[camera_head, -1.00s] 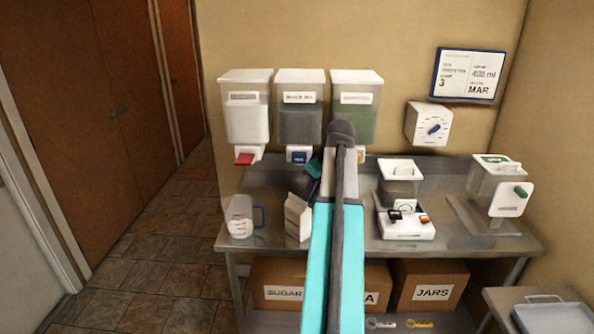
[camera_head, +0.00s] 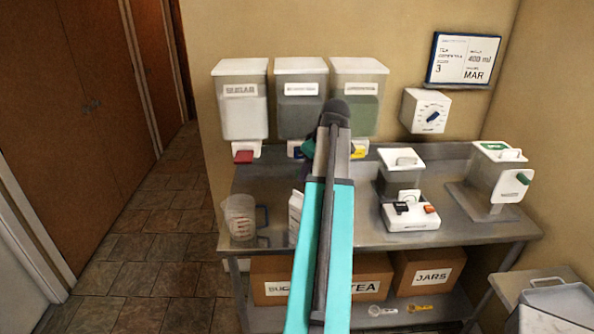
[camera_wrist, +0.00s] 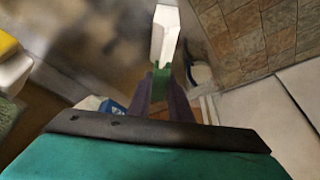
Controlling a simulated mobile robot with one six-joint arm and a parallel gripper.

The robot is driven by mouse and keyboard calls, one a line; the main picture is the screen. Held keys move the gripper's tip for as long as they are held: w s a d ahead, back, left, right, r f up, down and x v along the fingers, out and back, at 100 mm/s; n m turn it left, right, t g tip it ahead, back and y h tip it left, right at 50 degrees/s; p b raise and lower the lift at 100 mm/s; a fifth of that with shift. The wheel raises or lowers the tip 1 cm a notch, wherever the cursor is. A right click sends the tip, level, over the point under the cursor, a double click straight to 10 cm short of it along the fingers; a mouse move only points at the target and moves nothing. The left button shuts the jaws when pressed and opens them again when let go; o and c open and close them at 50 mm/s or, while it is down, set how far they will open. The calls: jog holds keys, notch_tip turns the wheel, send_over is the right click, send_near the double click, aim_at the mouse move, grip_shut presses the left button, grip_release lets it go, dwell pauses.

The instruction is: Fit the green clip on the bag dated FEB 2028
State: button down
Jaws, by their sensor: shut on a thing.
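My gripper (camera_wrist: 160,97) is shut on a small green clip (camera_wrist: 160,74), held between its dark fingertips in the wrist view. A white bag (camera_wrist: 165,34) shows just beyond the clip there; I cannot tell whether the clip touches it. In the head view the white bag (camera_head: 295,212) stands on the steel bench, partly hidden behind my arm. No date on it is readable. My gripper is mostly hidden by the arm in the head view.
A measuring jug (camera_head: 240,217) stands left of the bag. Three wall dispensers hang above, one labelled SUGAR (camera_head: 240,108). A white-lidded device (camera_head: 410,215) and a clear container (camera_head: 497,180) stand to the right. The steel bench (camera_head: 455,232) has bare room between them.

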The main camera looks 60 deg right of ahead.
jog(key=shift+w+f, duration=0.1)
jog(key=shift+w, duration=0.05)
jog(key=shift+a+f+b, duration=0.1)
jog(key=shift+f+b, duration=1.15)
jog(key=shift+f, duration=1.35)
jog(key=shift+f+b, duration=0.3)
jog(key=shift+f, duration=0.8)
dwell(3.2)
jog(key=c, duration=1)
grip_release()
